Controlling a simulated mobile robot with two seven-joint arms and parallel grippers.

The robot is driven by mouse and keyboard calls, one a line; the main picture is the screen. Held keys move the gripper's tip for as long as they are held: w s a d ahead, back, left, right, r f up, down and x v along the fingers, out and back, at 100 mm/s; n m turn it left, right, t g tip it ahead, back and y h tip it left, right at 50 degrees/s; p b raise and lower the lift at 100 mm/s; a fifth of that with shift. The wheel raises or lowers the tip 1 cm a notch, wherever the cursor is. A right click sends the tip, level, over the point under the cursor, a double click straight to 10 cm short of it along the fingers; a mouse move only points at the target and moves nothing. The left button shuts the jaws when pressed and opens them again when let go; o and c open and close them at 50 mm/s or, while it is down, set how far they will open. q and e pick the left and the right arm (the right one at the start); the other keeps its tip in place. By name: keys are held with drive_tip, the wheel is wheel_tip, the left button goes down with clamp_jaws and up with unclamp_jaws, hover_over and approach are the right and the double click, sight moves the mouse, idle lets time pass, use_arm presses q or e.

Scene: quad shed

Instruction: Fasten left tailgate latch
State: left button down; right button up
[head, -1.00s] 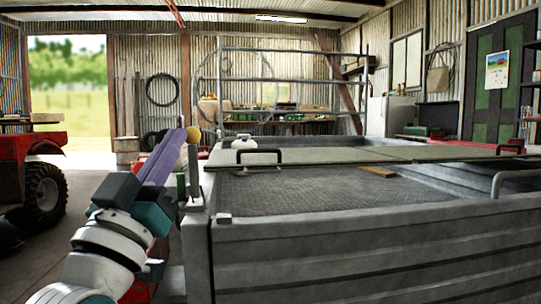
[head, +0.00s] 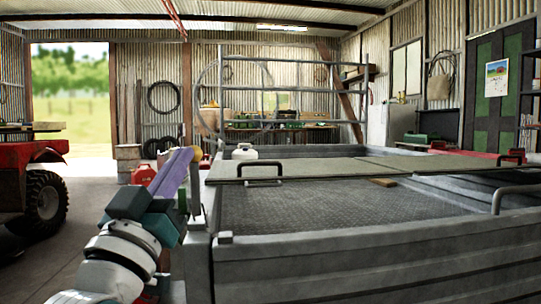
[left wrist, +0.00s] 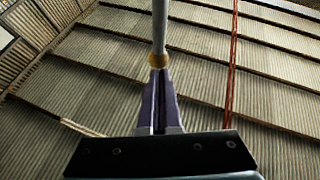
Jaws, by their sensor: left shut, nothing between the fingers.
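The grey trailer's tailgate (head: 370,262) stands upright across the front in the head view. The left latch is at the tailgate's left corner post (head: 197,252), with a grey upright piece (head: 195,200) there. My left gripper (head: 188,156) has purple fingers, shut and empty, raised just left of and above that corner. In the left wrist view, a yellow knob (left wrist: 158,60) on a grey rod (left wrist: 160,25) shows right at the tips of my shut fingers (left wrist: 160,78); I cannot tell whether they touch. In the head view my gripper mostly hides the knob. My right gripper is not in view.
A flat grey board (head: 330,168) with black handles lies across the trailer. A white gas bottle (head: 244,152) stands behind it. A red quad bike (head: 35,180) is at the left, with open floor between it and the trailer. A red can (head: 143,175) stands behind my arm.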

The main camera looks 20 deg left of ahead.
use_arm(q)
drive_tip(key=w+a+f+n+g+h+p, duration=0.3)
drive_tip(key=w+a+g+p, duration=0.4)
drive_tip(key=p, duration=1.2)
drive_tip(key=shift+w+n+g, duration=0.6)
drive_tip(key=shift+w+g, duration=1.55)
drive_tip(key=shift+g, duration=0.65)
drive_tip(key=shift+f, duration=0.15)
